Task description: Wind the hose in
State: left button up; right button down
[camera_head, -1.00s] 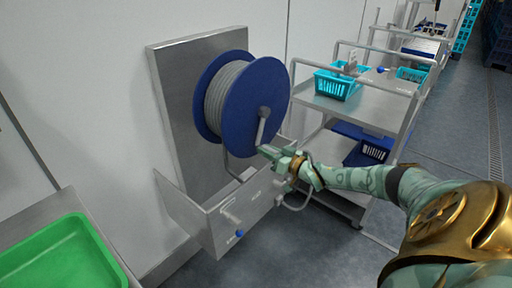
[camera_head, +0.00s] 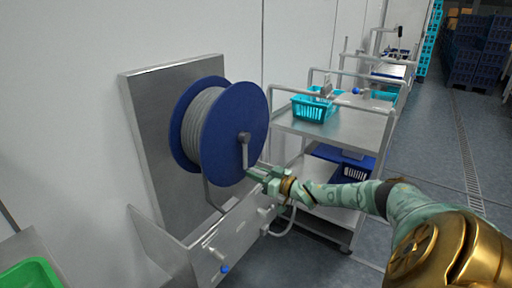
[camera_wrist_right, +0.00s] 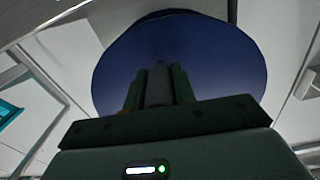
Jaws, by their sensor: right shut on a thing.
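The blue hose reel (camera_head: 240,135) is mounted on a metal wall plate (camera_head: 150,150). Grey hose (camera_head: 197,125) is wound in many turns between its two discs. A grey crank (camera_head: 244,150) runs down from the reel's hub. My right gripper (camera_head: 254,173) is at the crank's lower end and shut on its handle. In the right wrist view the fingers (camera_wrist_right: 159,88) close on the grey crank handle (camera_wrist_right: 158,86) in front of the blue disc (camera_wrist_right: 225,60). A pale hose length (camera_head: 291,215) hangs by the metal box below the reel. My left gripper is out of view.
A metal trolley (camera_head: 340,130) with a turquoise basket (camera_head: 312,108) and a blue crate below stands right of the reel, close behind my right arm. A green tray (camera_head: 30,278) is at the lower left. Open floor lies at the right.

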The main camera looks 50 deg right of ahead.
jog(key=shift+d+r, duration=0.15)
jog(key=shift+d, duration=0.05)
jog(key=c, duration=1.1)
grip_release()
jog(key=shift+c, duration=0.2)
jog(key=shift+s, duration=0.3)
pick_arm(q)
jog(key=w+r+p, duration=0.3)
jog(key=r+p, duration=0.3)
jog(key=p, duration=0.1)
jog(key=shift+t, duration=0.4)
pick_arm(e)
jog(key=s+d, duration=0.1)
jog(key=s, duration=1.4)
jog(key=shift+s+d, duration=0.15)
jog(key=shift+s, duration=0.2)
